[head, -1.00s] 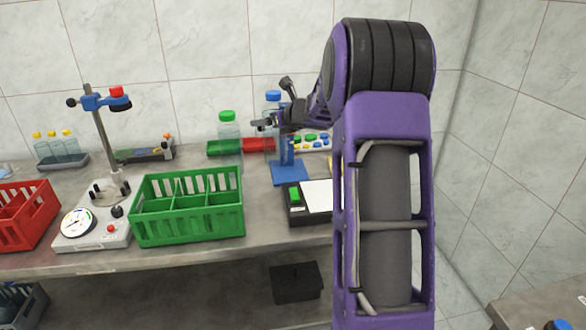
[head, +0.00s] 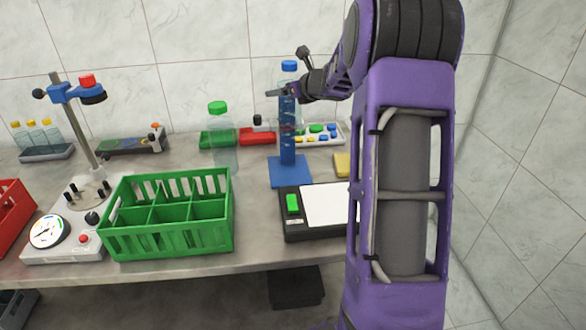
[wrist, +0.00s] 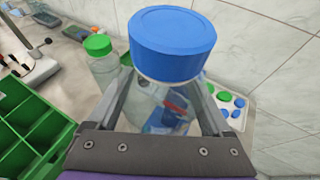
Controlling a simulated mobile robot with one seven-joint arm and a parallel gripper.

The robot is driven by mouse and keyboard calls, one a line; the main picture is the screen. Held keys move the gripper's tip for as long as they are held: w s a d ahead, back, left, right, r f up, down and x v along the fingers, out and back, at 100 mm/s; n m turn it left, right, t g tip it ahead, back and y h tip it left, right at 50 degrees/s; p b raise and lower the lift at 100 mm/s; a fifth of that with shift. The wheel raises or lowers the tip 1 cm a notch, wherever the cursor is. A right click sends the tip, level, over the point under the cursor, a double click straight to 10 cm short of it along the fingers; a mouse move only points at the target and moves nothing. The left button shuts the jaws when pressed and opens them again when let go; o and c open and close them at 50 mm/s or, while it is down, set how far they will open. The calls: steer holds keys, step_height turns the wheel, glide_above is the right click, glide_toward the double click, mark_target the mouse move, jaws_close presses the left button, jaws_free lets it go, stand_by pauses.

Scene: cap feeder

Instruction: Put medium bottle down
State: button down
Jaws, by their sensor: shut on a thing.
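The medium bottle is clear with a blue cap (wrist: 172,45). It shows upright in the head view (head: 289,72), in front of the wall and above the back of the bench. My gripper (head: 280,93) is shut around its body, below the cap. In the wrist view the two fingers of my gripper (wrist: 165,115) flank the bottle. In the head view the bottle's lower part overlaps a blue stand (head: 289,174), so its base and its clearance are hard to tell.
A green-capped bottle (head: 218,108) stands to the left, by green and red trays. A green divided crate (head: 165,238) is front left. A black device (head: 294,228) with a green button and white plate stands in front of the blue stand. A cap tray (head: 340,128) is behind it.

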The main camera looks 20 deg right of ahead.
steer(key=shift+w+d+r, duration=0.1)
steer(key=shift+w+d, duration=0.15)
steer(key=shift+w, duration=0.1)
step_height(320, 180, down, 18)
steer(key=b, duration=0.3)
steer(key=shift+b, duration=0.7)
jaws_free()
